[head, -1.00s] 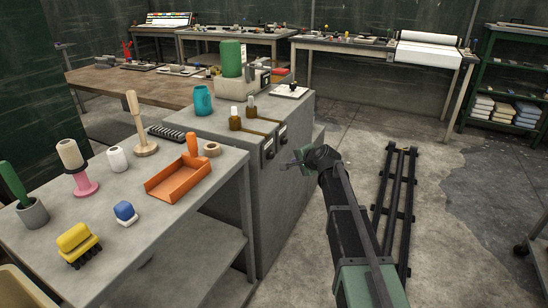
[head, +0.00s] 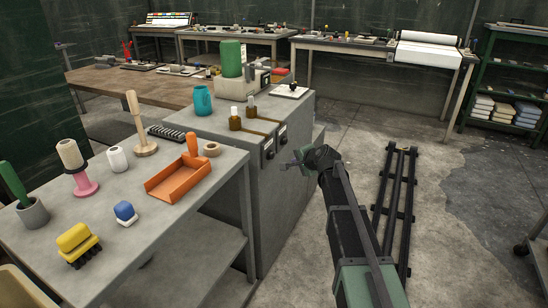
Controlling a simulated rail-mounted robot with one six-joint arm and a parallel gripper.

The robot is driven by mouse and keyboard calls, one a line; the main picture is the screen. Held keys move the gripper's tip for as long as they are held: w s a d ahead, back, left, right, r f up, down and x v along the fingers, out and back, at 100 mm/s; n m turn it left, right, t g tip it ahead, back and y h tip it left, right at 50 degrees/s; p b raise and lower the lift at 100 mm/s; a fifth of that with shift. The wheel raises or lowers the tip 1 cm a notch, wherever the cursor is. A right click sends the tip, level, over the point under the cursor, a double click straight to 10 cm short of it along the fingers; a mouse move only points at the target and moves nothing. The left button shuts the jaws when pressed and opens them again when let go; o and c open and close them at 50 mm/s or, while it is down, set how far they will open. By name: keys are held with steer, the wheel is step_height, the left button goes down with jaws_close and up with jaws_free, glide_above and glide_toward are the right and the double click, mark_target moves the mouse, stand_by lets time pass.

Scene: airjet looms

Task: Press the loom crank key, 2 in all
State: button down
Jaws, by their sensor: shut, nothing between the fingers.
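My gripper (head: 284,166) is shut and empty at the end of my raised arm, in the middle of the head view. It points left, toward the side of the grey cabinet (head: 272,195). Two small dark fittings with pale labels, a nearer one (head: 269,149) and a farther one (head: 282,135), sit high on that side, just above and left of the gripper in the picture. I cannot tell whether either is the loom crank key. I cannot tell whether the fingertips touch the cabinet.
The grey table (head: 205,222) at front left holds an orange tray (head: 180,181) and several spools. Black rails (head: 396,210) lie on the floor at right.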

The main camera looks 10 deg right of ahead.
mark_target(273, 156)
stand_by(0.9)
steer(key=s+d+m+t+b, duration=0.1)
steer(key=m, duration=0.4)
steer(key=d+m+t+b, duration=0.1)
steer(key=m+b, duration=0.1)
steer(key=m, duration=0.3)
steer(key=s+d+f+m+t+h+b, duration=0.1)
steer(key=m+b, duration=0.1)
steer(key=m, duration=0.3)
steer(key=shift+s+m+t, duration=0.3)
steer(key=shift+m, duration=0.1)
steer(key=shift+a, duration=0.15)
steer(key=w+a, duration=0.4)
steer(key=a, duration=0.3)
steer(key=shift+w+a, duration=0.15)
steer(key=shift+w, duration=0.25)
stand_by(0.7)
steer(key=shift+w+a, duration=0.25)
steer(key=shift+a, duration=0.1)
